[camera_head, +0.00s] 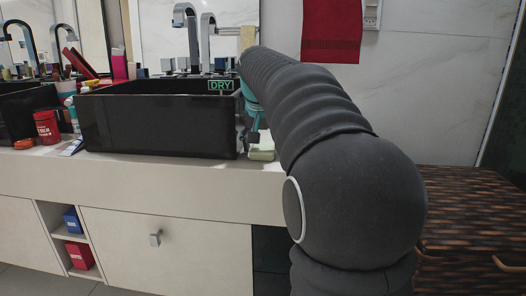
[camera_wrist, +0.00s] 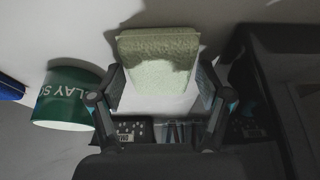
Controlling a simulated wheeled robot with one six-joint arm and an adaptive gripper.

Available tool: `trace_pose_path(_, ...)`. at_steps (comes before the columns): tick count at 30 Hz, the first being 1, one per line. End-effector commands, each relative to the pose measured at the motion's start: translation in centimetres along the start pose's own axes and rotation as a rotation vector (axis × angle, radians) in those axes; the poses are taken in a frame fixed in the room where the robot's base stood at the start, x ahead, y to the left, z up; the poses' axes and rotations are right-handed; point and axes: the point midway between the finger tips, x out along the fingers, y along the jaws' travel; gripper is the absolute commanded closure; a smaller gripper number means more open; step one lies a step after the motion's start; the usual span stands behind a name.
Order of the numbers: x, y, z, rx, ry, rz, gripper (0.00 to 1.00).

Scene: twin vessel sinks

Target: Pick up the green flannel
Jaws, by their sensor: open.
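The green flannel (camera_head: 262,150) is a small, pale green folded cloth on the light counter, just right of the black sink. In the wrist view the flannel (camera_wrist: 158,72) is at the upper middle, with a darker green upper part and a pale lower part. My gripper (camera_wrist: 162,86) is open, with one finger on each side of the flannel's lower part. Whether the fingers touch it I cannot tell. In the head view my gripper (camera_head: 254,128) points down above the flannel, partly hidden by my arm.
The black sink (camera_head: 155,125) marked DRY stands left of the flannel, its dark side (camera_wrist: 285,75) at the right in the wrist view. A green lettered container (camera_wrist: 68,100) is on the wrist view's left. A red towel (camera_head: 332,30) hangs on the wall behind.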

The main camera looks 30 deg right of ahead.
Motion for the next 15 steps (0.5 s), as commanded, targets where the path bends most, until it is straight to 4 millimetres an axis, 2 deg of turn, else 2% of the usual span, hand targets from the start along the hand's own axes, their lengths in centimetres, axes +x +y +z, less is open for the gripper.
trace_pose_path(15,0.32,-0.01,0.14,0.000,0.000,0.000,0.23)
